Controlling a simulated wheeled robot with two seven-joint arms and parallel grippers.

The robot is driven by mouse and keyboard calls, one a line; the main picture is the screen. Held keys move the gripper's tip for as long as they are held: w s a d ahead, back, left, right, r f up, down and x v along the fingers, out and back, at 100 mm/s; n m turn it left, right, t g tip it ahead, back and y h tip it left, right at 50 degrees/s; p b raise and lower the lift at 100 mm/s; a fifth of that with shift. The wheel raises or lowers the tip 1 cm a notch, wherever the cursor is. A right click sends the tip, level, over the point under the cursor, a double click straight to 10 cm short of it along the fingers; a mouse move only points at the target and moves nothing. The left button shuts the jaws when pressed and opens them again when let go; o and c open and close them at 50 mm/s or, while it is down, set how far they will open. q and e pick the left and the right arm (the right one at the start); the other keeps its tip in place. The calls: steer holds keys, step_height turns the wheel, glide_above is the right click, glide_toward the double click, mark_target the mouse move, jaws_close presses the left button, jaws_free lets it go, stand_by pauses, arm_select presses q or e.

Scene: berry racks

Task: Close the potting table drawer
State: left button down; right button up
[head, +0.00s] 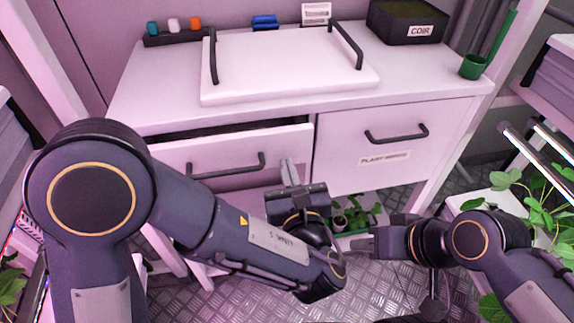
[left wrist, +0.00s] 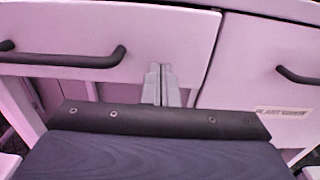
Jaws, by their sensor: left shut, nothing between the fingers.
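The potting table (head: 130,103) has two white drawers side by side. The left drawer (head: 289,141) stands part-way out, with a dark gap along its top edge and a black bar handle (head: 228,169). My left gripper (head: 286,165) is shut and empty, its fingertips at the lower right part of that drawer's front, right of the handle. In the left wrist view the fingers (left wrist: 161,72) point at the drawer front (left wrist: 180,30); I cannot tell whether they touch it. My right gripper (head: 362,243) is low at the right, apart from the drawers; its jaw opening is unclear.
The right drawer (head: 345,130) is flush, with a black handle (head: 397,134) and a label. A white tray (head: 290,85) with black handles and a dark COIR box (head: 408,22) stand on the tabletop. Green plants (head: 357,215) sit beneath the table; leafy plants (head: 535,205) stand right.

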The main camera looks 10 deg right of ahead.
mark_target(283, 154)
arm_select(q)
steer(key=shift+w, duration=0.65)
steer(key=w, duration=0.4)
steer(key=shift+w, duration=0.25)
steer(key=shift+w+r, duration=0.1)
steer(key=shift+r, duration=0.05)
steer(key=shift+a, duration=0.1)
